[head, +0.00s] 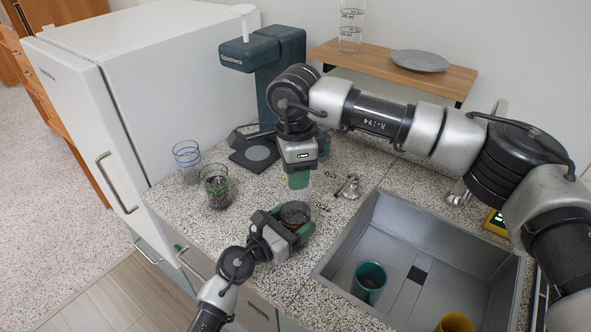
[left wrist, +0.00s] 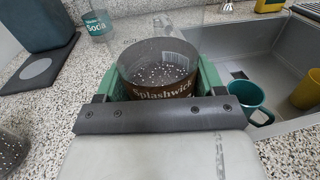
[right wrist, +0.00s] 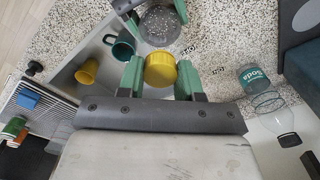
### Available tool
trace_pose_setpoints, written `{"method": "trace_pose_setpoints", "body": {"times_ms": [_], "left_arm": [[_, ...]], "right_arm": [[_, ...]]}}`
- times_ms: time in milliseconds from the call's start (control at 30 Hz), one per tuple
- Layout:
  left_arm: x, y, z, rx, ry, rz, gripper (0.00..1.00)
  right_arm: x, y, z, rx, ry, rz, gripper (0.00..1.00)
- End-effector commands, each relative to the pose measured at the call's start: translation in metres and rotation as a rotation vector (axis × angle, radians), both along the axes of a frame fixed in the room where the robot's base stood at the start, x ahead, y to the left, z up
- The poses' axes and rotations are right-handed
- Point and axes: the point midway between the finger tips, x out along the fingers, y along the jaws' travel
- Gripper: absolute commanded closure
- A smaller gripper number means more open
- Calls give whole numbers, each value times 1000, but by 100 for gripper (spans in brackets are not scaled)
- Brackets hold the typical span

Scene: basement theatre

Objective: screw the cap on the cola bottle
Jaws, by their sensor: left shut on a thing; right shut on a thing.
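My left gripper (head: 290,226) is shut around a bottle (left wrist: 165,88) with a brown "Splashwick" label. It stands upright over the counter's front part, seen from above in the head view (head: 295,212). Whether it is the cola bottle I cannot tell for sure. My right gripper (head: 298,181) points down, above and behind the left one. In the right wrist view it is shut on a yellow cap (right wrist: 160,70), held between its green fingers. The cap is apart from the bottle; the bottle's round outline (right wrist: 160,22) shows beyond it. The cap is hidden in the head view.
A sink (head: 335,265) with a teal mug (head: 369,280) and a yellow mug (head: 455,323) lies at right. Two glasses (head: 187,154) (head: 216,187) stand at left. A soda bottle (left wrist: 97,25) stands behind, near a green machine (head: 262,52). A small metal item (head: 349,187) lies on the counter.

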Motion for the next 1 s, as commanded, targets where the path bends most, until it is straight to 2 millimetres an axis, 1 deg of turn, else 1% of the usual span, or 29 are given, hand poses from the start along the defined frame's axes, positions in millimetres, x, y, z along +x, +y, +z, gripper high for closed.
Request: {"method": "trace_pose_setpoints", "body": {"times_ms": [33, 100, 200, 300, 333, 467, 500, 667, 900, 1000], "left_arm": [[0, 0, 0, 1, -1, 0, 97], [0, 0, 0, 1, -1, 0, 97], [0, 0, 0, 1, -1, 0, 97], [0, 0, 0, 1, -1, -1, 97], [0, 0, 0, 1, -1, -1, 97], [0, 0, 0, 1, -1, -1, 97], [0, 0, 0, 1, -1, -1, 97], [0, 0, 0, 1, -1, -1, 97], [0, 0, 0, 0, 0, -1, 97], [0, 0, 0, 0, 0, -1, 97]], "right_arm": [[0, 0, 0, 1, 0, -112, 93], [0, 0, 0, 1, 0, -278, 93], [0, 0, 0, 1, 0, -499, 93], [0, 0, 0, 0, 0, -671, 93], [0, 0, 0, 0, 0, -693, 93], [0, 0, 0, 1, -1, -683, 93], [0, 0, 0, 1, -1, -682, 60], [0, 0, 0, 0, 0, -681, 36], [0, 0, 0, 0, 0, -680, 35], [0, 1, 3, 1, -1, -680, 35]]}}
